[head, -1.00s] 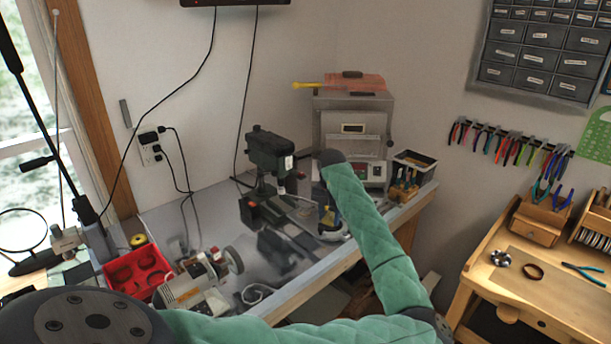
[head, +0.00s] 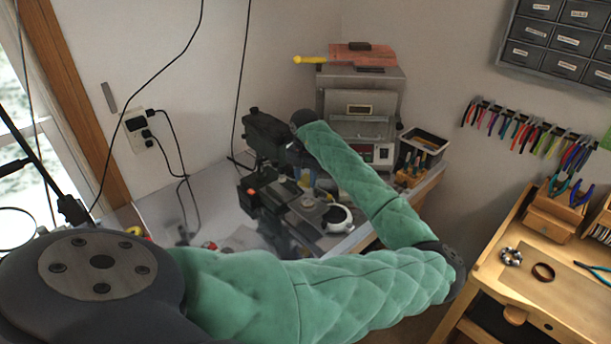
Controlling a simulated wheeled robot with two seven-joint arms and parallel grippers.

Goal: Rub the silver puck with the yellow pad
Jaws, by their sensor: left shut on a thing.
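My left arm comes in from the lower left, bends at the right and reaches back over the grey bench. My forearm hides part of the bench there. My right gripper is out of view.
A dark drill press (head: 268,135) stands close by my wrist. A grey kiln (head: 360,105) is behind my forearm, with a black tool bin (head: 424,142) to its right. A wooden workbench (head: 515,285) stands at the right.

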